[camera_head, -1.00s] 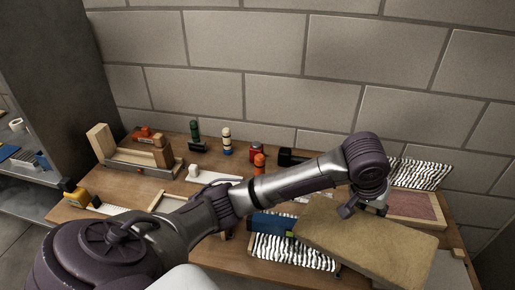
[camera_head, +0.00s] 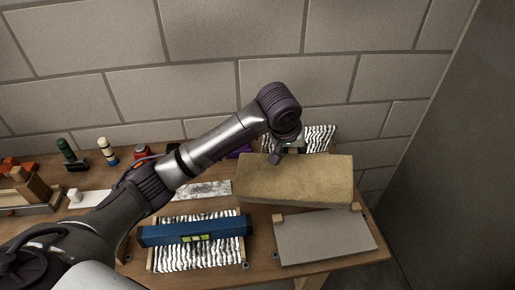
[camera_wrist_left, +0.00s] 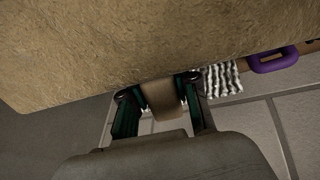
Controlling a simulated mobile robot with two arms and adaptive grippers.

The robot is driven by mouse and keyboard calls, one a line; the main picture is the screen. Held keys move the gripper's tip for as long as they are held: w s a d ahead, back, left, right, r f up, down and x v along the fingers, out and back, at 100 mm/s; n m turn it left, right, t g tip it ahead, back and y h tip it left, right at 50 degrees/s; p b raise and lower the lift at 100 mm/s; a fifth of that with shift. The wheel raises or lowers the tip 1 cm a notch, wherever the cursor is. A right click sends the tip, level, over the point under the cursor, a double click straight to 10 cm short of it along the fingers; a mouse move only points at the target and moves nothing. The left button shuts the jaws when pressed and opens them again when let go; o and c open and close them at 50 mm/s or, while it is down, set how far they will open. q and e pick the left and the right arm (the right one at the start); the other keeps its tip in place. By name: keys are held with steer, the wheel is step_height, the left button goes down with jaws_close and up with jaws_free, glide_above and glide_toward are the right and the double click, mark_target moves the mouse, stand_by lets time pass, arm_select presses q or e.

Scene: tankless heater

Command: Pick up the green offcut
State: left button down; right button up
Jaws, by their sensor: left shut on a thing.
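I cannot make out a green offcut in either view. My left gripper (camera_head: 279,157) is shut at the back edge of a large, rough tan block (camera_head: 300,180). In the left wrist view the tan block (camera_wrist_left: 130,45) fills the upper part. There the left gripper (camera_wrist_left: 160,90) has its dark green fingers on either side of a narrow tan piece that meets the block. The block hides what lies under and behind it. I cannot tell whether it touches the bench. My right gripper is not in view.
A blue level (camera_head: 192,231) lies across a striped board at the front. A grey plate (camera_head: 325,238) lies at the front right. Another striped piece (camera_head: 318,137) is by the wall.

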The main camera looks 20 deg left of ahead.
arm_select(q)
steer(key=w+a+f, duration=0.1)
steer(key=a+f, duration=0.1)
steer(key=f, duration=0.1)
steer(key=w+a+f+p, duration=0.1)
steer(key=w+a+f, duration=0.1)
steer(key=a+f, duration=0.1)
steer(key=w+a+f+p, duration=0.1)
steer(key=a+f, duration=0.2)
steer(key=shift+w+f, duration=0.3)
steer(key=shift+f, duration=0.05)
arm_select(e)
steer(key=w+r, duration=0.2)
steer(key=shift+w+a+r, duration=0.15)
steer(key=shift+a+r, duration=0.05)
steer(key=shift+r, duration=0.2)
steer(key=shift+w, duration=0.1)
